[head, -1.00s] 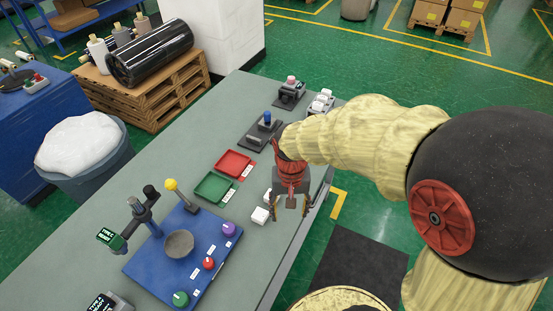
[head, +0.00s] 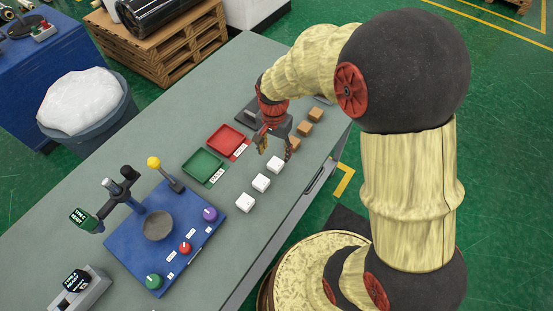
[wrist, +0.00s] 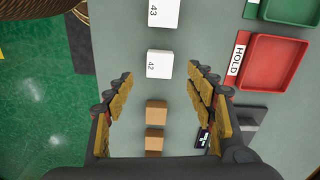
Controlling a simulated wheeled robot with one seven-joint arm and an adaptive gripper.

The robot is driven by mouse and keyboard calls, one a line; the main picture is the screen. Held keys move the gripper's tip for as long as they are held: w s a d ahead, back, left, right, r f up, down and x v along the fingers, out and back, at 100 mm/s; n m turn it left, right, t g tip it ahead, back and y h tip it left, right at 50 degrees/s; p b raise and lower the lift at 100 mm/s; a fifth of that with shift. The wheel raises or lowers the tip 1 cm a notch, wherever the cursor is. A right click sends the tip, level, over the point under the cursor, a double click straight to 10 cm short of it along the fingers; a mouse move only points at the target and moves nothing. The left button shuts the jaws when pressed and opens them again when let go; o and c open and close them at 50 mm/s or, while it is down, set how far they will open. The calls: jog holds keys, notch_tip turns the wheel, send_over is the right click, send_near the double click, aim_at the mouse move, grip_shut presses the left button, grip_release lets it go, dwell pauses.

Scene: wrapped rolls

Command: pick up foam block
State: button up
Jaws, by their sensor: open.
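A row of small blocks lies on the grey table. Three are white, one nearest the front (head: 245,202), a middle one (head: 261,183) and one nearest my gripper (head: 275,164). The brown blocks (head: 305,128) continue the row; which block is foam I cannot tell for sure. My gripper (head: 274,150) is open and empty above the row. In the wrist view, the white block marked 42 (wrist: 159,64) appears between my fingertips (wrist: 160,75), not gripped.
A red tray (head: 228,140) and a green tray (head: 203,167) lie left of the row; the red one's label reads HOLD in the wrist view. A blue panel (head: 165,235) with knobs and posts stands nearer the front. The table's right edge is close.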

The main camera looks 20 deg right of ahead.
aim_at(275, 163)
jog(key=shift+m, duration=0.5)
jog(key=shift+w, duration=0.1)
jog(key=shift+d+f+b, duration=0.15)
jog(key=shift+f+b, duration=1)
jog(key=shift+f, duration=2.75)
jog(key=shift+c, duration=1)
jog(key=c, duration=0.7)
jog(key=shift+c, duration=0.7)
jog(key=shift+r, duration=0.1)
